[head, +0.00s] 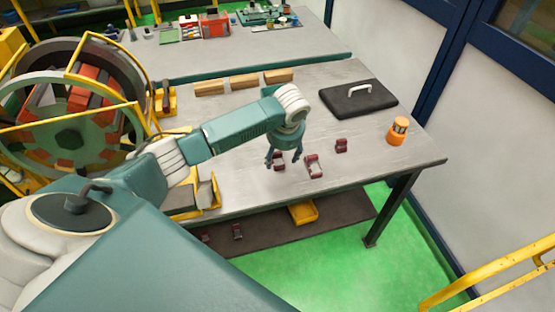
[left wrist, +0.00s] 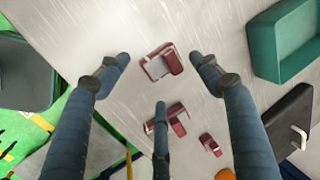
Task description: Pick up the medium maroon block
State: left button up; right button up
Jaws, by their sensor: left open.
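Three maroon blocks with pale metallic parts lie on the grey table. The one that looks medium-sized (head: 279,161) is nearest my left gripper; it also shows in the left wrist view (left wrist: 160,64). A larger block (head: 314,166) lies to its right and a smaller one (head: 341,145) farther right and back. My left gripper (head: 284,163) points down over the medium block, which it partly hides in the head view. Its fingers (left wrist: 160,72) are spread and empty, with the block showing between them in the wrist view. My right gripper is out of view.
A black case (head: 358,98) and an orange lantern-like object (head: 398,131) stand on the right of the table (head: 410,165). Wooden bars (head: 243,82) lie at the back. A yellow-framed wheel machine (head: 75,100) stands at left. A lower shelf holds a yellow bin (head: 303,212).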

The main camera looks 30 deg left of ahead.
aim_at(278, 161)
pick_arm(q)
jog(key=shift+x, duration=1.55)
jog(key=shift+s, duration=0.1)
grip_shut()
jog(key=shift+r, duration=0.1)
jog(key=shift+r, duration=0.1)
